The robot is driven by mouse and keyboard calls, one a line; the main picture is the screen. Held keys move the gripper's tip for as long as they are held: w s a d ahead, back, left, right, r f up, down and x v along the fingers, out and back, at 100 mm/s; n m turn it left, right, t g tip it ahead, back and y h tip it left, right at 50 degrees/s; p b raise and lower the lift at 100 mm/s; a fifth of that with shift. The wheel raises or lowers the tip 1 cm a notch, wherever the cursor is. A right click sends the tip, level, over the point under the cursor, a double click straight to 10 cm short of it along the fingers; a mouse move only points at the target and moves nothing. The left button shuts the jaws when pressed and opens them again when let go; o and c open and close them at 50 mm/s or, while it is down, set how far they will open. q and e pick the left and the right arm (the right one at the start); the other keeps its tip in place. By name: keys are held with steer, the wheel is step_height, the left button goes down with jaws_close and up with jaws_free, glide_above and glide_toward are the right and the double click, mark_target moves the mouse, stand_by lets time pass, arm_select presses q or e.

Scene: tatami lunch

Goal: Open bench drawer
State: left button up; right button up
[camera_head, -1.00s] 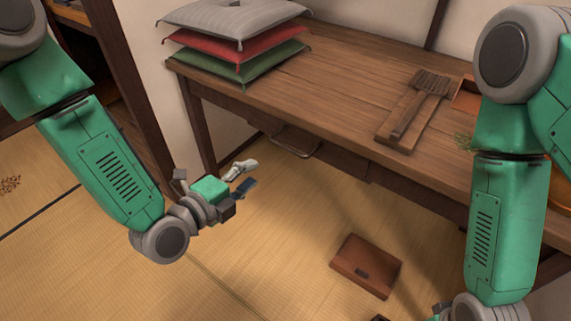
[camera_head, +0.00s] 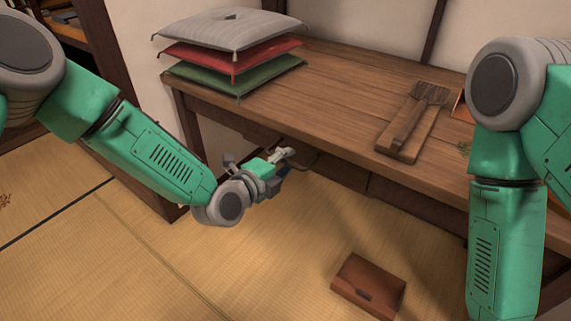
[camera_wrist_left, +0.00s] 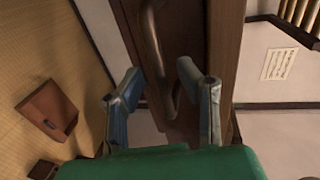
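The wooden bench (camera_head: 330,100) stands against the wall, with its drawer (camera_head: 342,171) under the top. The drawer's curved metal handle (camera_head: 312,163) is partly hidden by my left gripper (camera_head: 284,160). The handle (camera_wrist_left: 154,45) also shows in the left wrist view, on the dark drawer front (camera_wrist_left: 190,30). My left gripper (camera_wrist_left: 160,76) is open there, a blue finger on either side of the handle's line. I cannot tell whether the fingers touch it. The drawer looks shut. My right arm hangs at the right of the head view, its gripper out of frame.
Grey, red and green cushions (camera_head: 232,50) are stacked on the bench's left end. A brush (camera_head: 415,112) lies on a wooden board (camera_head: 400,150) at the right. A brown box (camera_head: 368,287) sits on the tatami below. The floor in front is otherwise clear.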

arm_select(q)
steer(key=shift+d, duration=0.2)
jaws_close()
steer(key=f+p+v, duration=0.2)
steer(key=p+v, duration=0.3)
steer(key=v, duration=0.6)
steer(key=shift+s+a+p, duration=0.35)
steer(key=shift+s+a, duration=0.1)
steer(key=shift+s, duration=0.05)
steer(key=c, duration=0.5)
jaws_free()
steer(key=shift+s+a+f, duration=0.15)
steer(key=shift+s+a, duration=0.05)
steer(key=o, duration=0.5)
steer(key=shift+w+f, duration=0.1)
